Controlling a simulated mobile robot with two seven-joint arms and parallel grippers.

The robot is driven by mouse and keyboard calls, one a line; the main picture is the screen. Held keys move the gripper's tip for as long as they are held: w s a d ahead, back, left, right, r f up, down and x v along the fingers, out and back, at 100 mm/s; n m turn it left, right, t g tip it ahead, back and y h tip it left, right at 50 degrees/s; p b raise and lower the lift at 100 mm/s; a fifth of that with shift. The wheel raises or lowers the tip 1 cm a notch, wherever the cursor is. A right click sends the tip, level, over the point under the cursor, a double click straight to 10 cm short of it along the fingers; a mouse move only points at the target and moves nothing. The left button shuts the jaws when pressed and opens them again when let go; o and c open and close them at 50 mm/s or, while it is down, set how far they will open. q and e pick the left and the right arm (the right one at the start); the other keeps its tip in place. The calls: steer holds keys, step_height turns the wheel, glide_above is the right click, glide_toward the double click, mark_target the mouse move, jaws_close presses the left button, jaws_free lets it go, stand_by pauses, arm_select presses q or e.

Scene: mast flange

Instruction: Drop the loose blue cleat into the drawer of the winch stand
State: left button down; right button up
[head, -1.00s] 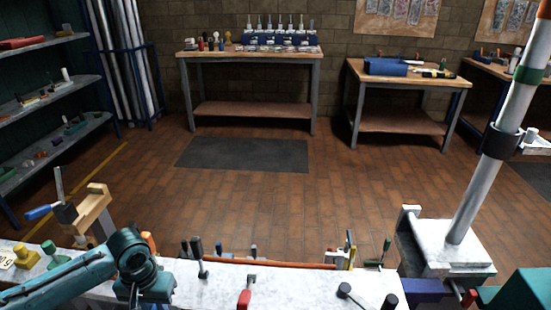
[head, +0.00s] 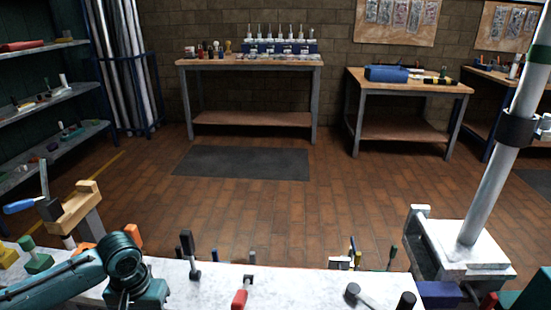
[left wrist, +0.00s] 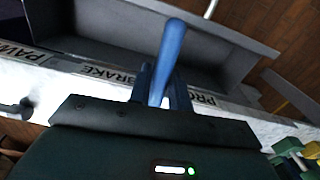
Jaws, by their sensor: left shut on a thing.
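The blue cleat (left wrist: 172,45) shows in the left wrist view as a smooth blue bar. My left gripper (left wrist: 160,88) is shut on it, and the bar sticks out beyond the fingers. A grey open box, which looks like the drawer (left wrist: 235,62), lies behind the cleat in that view. The cleat overlaps it in the picture; I cannot tell the height between them. In the head view my teal left arm reaches over the white bench top, and its fingertips and the cleat are hidden. My right gripper is not in view.
A label strip (left wrist: 110,75) reading "BRAKE" runs beside the drawer. On the white bench top (head: 205,290) stand a black-handled lever (head: 188,250), a red-handled one (head: 240,298) and a wooden clamp (head: 75,208). A pale mast (head: 495,190) rises from a base at right.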

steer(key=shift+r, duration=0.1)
arm_select(q)
steer(key=c, duration=1.2)
jaws_free()
steer(key=shift+r, duration=0.3)
step_height(320, 180, up, 13)
steer(key=p, duration=0.3)
steer(key=shift+f, duration=0.2)
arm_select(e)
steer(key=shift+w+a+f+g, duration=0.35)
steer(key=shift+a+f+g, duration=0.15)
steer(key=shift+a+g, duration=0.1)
